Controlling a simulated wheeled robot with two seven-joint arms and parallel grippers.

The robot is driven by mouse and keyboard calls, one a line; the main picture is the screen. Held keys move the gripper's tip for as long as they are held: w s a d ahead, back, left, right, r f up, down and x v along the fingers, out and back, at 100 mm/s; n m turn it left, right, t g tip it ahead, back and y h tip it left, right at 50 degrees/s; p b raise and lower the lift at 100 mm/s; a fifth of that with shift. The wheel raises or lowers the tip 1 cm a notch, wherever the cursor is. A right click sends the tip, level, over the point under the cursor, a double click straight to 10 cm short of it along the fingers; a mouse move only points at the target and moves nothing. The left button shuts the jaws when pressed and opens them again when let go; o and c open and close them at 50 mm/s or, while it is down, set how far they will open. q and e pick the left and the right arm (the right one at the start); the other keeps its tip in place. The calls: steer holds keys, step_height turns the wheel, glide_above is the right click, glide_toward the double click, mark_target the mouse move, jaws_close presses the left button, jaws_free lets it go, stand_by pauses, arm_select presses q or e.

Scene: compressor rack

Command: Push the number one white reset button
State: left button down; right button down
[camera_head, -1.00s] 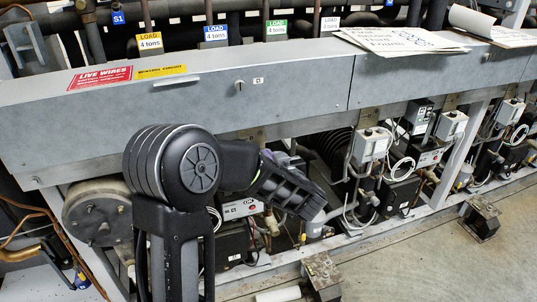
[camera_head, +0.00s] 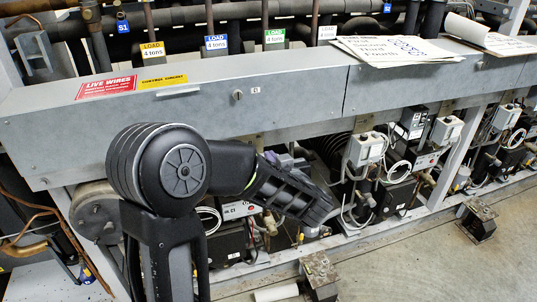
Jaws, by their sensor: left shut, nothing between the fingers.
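My left gripper (camera_head: 318,208) reaches in from the left, in front of the compressor rack's lower row, with its black fingers shut and empty. Its tip is low, to the left of the nearest grey-white switch box (camera_head: 365,149), and apart from it in the picture. A grey control box (camera_head: 238,210) with a red mark sits low, left of the gripper and close behind my arm. Another control box with a red mark (camera_head: 427,161) is further right. The number one white reset button is too small to make out or is hidden. My right gripper is not in view.
A long grey metal cover (camera_head: 200,115) runs above the row, with papers (camera_head: 390,48) lying on its top. More switch boxes (camera_head: 447,130) with white cables stand to the right. Metal feet (camera_head: 320,275) stand on the floor. The floor at lower right is mostly clear.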

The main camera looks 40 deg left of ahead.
arm_select(q)
steer(key=shift+v, duration=2.35)
steer(key=shift+w+r, duration=0.15)
steer(key=w+d+f+m+t+h, duration=0.25)
steer(key=w+d+f+h, duration=0.2)
steer(key=d, duration=0.35)
steer(key=s+d+f+m+g+h, duration=0.15)
steer(key=d+f+m+h, duration=0.25)
steer(key=d+f+h, duration=0.7)
steer(key=s+d+f+m+g, duration=0.1)
steer(key=s+d+f+g, duration=0.2)
steer(key=s+f, duration=0.5)
steer(key=s+d+f+g+p, duration=0.1)
steer(key=s+d+f+g, duration=0.2)
steer(key=s+f, duration=0.5)
steer(key=s+d+f+m+g+h, duration=0.1)
steer(key=s+d+f+g, duration=0.2)
steer(key=s+d+f, duration=0.2)
steer(key=s+f, duration=0.3)
steer(key=s, duration=0.3)
steer(key=shift+d+m+p, duration=0.3)
steer(key=shift+m+p, duration=0.05)
